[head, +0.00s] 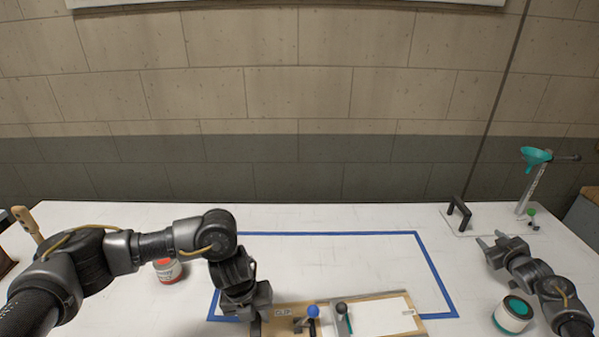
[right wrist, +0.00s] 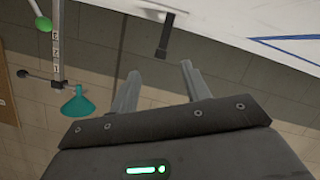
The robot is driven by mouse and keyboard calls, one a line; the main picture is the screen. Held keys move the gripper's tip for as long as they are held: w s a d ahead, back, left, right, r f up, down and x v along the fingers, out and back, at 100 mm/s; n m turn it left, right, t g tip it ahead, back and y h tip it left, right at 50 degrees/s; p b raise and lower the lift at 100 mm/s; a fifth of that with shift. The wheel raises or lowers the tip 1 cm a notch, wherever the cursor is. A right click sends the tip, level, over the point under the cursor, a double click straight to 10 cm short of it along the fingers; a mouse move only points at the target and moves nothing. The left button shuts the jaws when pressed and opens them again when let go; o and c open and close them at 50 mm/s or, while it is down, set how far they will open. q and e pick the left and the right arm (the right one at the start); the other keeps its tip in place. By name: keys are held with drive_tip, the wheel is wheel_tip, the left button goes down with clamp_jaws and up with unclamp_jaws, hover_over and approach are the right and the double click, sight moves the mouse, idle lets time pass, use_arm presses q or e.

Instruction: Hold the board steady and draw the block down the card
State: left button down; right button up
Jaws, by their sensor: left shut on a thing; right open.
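The wooden board (head: 408,297) lies at the front of the table, cut off by the bottom of the head view. A white card (head: 380,316) lies on it. A grey block with a dark knob (head: 342,308) stands at the card's left end, with teal showing beside it. A blue knob (head: 313,311) stands just left of it, near a clip label (head: 283,312). My left gripper (head: 256,322) is shut on the board's left end; its fingertips are partly hidden. My right gripper (head: 493,242) is open and empty, right of the board; its spread fingers show in the right wrist view (right wrist: 156,92).
Blue tape (head: 330,234) outlines a mostly clear area. A red-and-white jar (head: 168,270) stands left, a white tub with teal contents (head: 514,314) front right. A black handle (head: 459,212) and a stand with a teal funnel (head: 536,157) are back right; the funnel shows in the right wrist view (right wrist: 84,103).

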drive_tip(key=w+a+r+n+y, duration=0.2)
drive_tip(key=w+a+r, duration=0.1)
drive_tip(key=a, duration=0.5)
drive_tip(key=w+a+r+n+y, duration=0.2)
drive_tip(key=w+a+r+y, duration=0.1)
drive_tip(key=a, duration=0.5)
drive_tip(key=w+a+r+n+y, duration=0.2)
drive_tip(key=w+a+r, duration=0.15)
drive_tip(key=a, duration=0.45)
drive_tip(key=s+a+r+n+g+y, duration=0.2)
drive_tip(key=a+r+n+y, duration=0.15)
drive_tip(key=a, duration=0.75)
drive_tip(key=s+a+r+n+g+y, duration=0.25)
drive_tip(key=a+n, duration=0.25)
drive_tip(key=a, duration=0.5)
drive_tip(key=s+a+f+n+g+h, duration=0.2)
drive_tip(key=s+a+f+n+g, duration=0.1)
drive_tip(key=s+a+n+g, duration=0.95)
drive_tip(key=n+t+h, duration=0.2)
drive_tip(key=n+h, duration=0.3)
drive_tip(key=h, duration=0.4)
hover_over(342, 305)
drive_tip(key=f, duration=0.5)
drive_tip(key=shift+w+a, duration=0.15)
drive_tip(key=shift+a, duration=0.15)
drive_tip(key=shift+d+n, duration=0.3)
drive_tip(key=shift+d, duration=0.05)
drive_tip(key=shift+f, duration=5.15)
